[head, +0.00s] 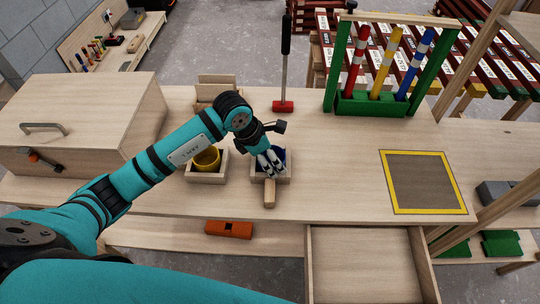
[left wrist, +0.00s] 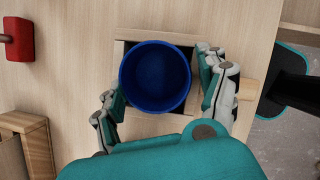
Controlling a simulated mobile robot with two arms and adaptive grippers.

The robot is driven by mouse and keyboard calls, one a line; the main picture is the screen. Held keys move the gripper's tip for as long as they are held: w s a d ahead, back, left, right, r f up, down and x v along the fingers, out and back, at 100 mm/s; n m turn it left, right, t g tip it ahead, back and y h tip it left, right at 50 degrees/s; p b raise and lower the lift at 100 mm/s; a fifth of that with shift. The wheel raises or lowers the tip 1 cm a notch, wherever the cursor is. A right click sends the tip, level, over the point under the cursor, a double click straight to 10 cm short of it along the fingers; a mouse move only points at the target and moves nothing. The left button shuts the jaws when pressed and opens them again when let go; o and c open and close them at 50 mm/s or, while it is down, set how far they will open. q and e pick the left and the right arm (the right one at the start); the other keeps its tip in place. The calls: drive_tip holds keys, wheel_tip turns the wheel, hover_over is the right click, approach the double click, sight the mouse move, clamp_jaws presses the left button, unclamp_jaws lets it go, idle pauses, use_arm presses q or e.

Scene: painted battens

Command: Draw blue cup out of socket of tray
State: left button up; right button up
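The blue cup (left wrist: 155,78) stands in the square socket of a small wooden tray (left wrist: 118,50), seen from above in the left wrist view. In the head view the cup (head: 281,154) is mostly hidden behind my fingers; the tray (head: 257,181) has a handle (head: 269,194) pointing to the front. My left gripper (head: 270,162) is over the tray. In the left wrist view its fingers (left wrist: 160,85) are spread on either side of the cup. The right finger is very near the cup wall; I cannot tell whether it touches. My right gripper is not in view.
A yellow cup (head: 207,159) in another wooden tray is close at left. A red mallet (head: 283,106) lies behind. A green rack (head: 362,104) with striped battens stands back right. A yellow-edged square (head: 424,182) is at right. An open drawer (head: 368,265) is in front.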

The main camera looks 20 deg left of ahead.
use_arm(q)
drive_tip(key=shift+a+f, duration=0.1)
drive_tip(key=c, duration=0.4)
drive_tip(key=o, duration=0.5)
drive_tip(key=shift+s+f, duration=0.1)
drive_tip(key=c, duration=0.6)
drive_tip(key=shift+r+p, duration=1.65)
drive_tip(key=shift+r, duration=1.1)
drive_tip(key=shift+c, duration=0.2)
drive_tip(key=shift+r+p, duration=0.95)
drive_tip(key=shift+r, duration=0.55)
